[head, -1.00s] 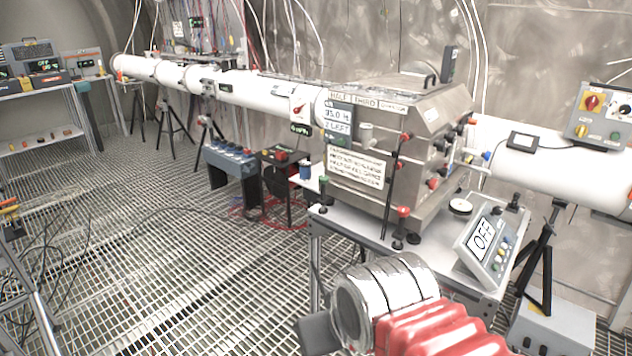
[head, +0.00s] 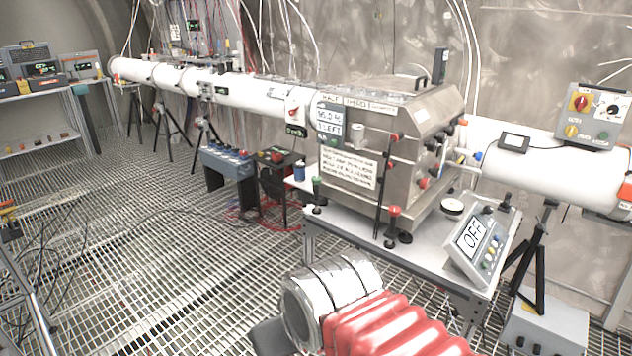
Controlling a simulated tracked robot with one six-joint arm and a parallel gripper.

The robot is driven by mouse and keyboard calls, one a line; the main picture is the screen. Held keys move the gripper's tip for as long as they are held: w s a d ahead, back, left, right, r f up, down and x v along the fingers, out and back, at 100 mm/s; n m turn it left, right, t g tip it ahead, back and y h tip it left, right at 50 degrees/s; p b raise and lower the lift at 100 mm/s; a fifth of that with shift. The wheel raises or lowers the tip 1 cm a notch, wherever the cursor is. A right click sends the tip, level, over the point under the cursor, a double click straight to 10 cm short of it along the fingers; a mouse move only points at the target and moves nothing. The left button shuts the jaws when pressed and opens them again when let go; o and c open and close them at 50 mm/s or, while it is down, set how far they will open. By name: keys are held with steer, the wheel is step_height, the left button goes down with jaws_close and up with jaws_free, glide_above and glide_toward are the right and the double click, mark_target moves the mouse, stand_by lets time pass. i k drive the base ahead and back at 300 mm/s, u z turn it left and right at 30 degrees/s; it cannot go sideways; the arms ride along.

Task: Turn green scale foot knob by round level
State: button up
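A green-topped knob (head: 317,184) stands upright on a dark foot at the left front corner of the steel box (head: 405,145) on the grey table. A similar red-topped knob (head: 394,212) stands at the box's near corner. A small white round disc in a dark ring (head: 453,206), perhaps the round level, lies on the table right of the box; its bubble is too small to read. My arm, silver with red bellows, fills the bottom middle. My gripper is not in view, and nothing of mine is seen touching the green knob.
A console reading "OFF" (head: 476,242) sits at the table's right front. A lettered display (head: 330,122) is on the box's left side. White pipe (head: 540,175) runs along the wall. A black tripod (head: 535,260) stands at right. Grated floor (head: 180,260) left of the table is largely open.

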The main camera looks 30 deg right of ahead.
mark_target(316, 180)
steer(key=u, duration=0.05)
steer(key=i, duration=1)
steer(key=z, duration=0.05)
